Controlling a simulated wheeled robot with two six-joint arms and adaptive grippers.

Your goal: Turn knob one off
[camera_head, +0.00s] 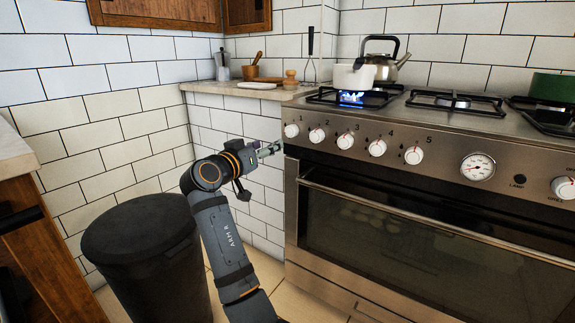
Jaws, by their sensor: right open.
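Knob one (291,131) is the leftmost white knob on the steel front panel of the stove (420,200), under the number 1. Its red mark and exact angle are too small to tell. My right gripper (275,148) is open, just left of and slightly below knob one, its fingers pointing toward the stove's left edge. I cannot tell whether it touches the stove. A blue flame (350,97) burns on the left front burner, under a small white pot (354,78). My left gripper is not in view.
More knobs run to the right, such as knob two (317,135). A kettle (385,62) stands behind the pot, and a green pot (553,88) at far right. A black bin (143,255) stands left of my right arm. A counter (240,91) holds a moka pot and wooden utensils.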

